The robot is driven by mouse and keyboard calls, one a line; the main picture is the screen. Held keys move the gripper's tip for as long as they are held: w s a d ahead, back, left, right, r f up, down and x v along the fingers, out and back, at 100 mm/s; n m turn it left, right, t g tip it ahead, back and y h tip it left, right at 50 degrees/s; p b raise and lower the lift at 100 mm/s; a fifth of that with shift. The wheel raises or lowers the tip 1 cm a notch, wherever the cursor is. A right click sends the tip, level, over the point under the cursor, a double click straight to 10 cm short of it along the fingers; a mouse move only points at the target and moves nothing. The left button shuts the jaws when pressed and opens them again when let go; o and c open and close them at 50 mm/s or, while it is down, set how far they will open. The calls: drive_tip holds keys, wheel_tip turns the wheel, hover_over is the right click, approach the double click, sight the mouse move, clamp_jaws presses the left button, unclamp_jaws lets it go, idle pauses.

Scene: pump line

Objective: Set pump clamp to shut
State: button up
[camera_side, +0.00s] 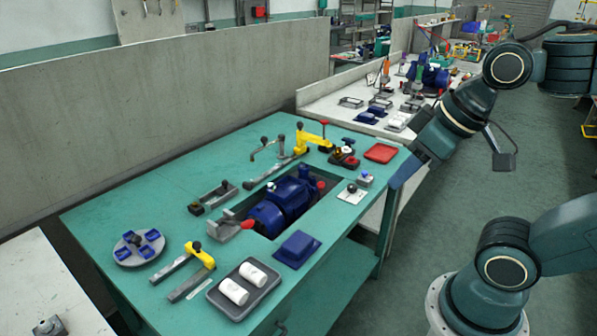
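A blue pump (284,204) lies in a recess in the green bench top. At its left end is a grey metal clamp (228,226) with a red-tipped handle lying low and pointing right, toward the pump. I cannot tell from this view whether the clamp is open or shut. My gripper (398,180) hangs over the right edge of the bench, pointing down and left, well apart from the pump and clamp. Its fingers are dark and small here, so their opening cannot be made out.
Yellow-armed fixtures stand at the back (312,140) and front left (201,256). A grey tray (243,309) holds white cylinders. A grey partition (160,110) stands behind.

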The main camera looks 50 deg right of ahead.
drive_tip(key=shift+o, duration=1.1)
drive_tip(key=m+g, duration=0.6)
drive_tip(key=m, duration=0.3)
hover_over(321, 182)
wheel_tip(321, 182, down, 15)
drive_tip(key=shift+f, duration=0.15)
drive_tip(key=shift+f, duration=0.1)
drive_tip(key=shift+f, duration=6.8)
